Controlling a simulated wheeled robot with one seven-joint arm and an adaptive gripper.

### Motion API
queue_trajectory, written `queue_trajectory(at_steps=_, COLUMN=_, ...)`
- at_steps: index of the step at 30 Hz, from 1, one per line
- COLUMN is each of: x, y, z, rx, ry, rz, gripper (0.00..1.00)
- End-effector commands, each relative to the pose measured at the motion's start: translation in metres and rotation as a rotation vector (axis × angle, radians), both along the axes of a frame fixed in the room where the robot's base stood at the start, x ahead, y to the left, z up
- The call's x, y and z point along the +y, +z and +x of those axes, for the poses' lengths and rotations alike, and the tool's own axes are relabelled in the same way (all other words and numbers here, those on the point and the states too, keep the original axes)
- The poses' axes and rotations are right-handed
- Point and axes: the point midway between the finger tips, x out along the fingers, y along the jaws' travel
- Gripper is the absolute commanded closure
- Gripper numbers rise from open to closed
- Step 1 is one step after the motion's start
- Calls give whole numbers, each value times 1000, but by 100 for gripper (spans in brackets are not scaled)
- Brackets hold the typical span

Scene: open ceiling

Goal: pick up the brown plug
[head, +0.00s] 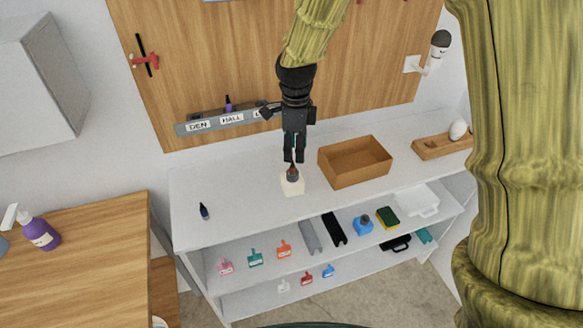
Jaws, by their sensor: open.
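A small brown plug (292,173) with a dark tip stands upright on a cream block (292,187), on the top surface of the white shelf unit. My gripper (293,157) points down right over it, with its fingertips at or just above the plug's tip. The gripper is open. In this view I cannot tell whether the fingertips touch the plug or stand around its tip.
An open brown box (355,178) stands just right of the block. A small dark bottle-like object (204,211) is to the left. A labelled grey rail (222,122) is on the wooden panel behind. A wooden tray (430,149) holding a white egg-shaped object sits at right.

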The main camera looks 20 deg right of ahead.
Motion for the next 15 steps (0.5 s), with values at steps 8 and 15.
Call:
queue_trajectory(at_steps=8, x=1, y=-19, z=0, rx=1, ry=1, rz=0, gripper=57)
queue_trajectory(at_steps=15, x=4, y=-29, z=2, rx=3, ry=4, rz=1, gripper=57)
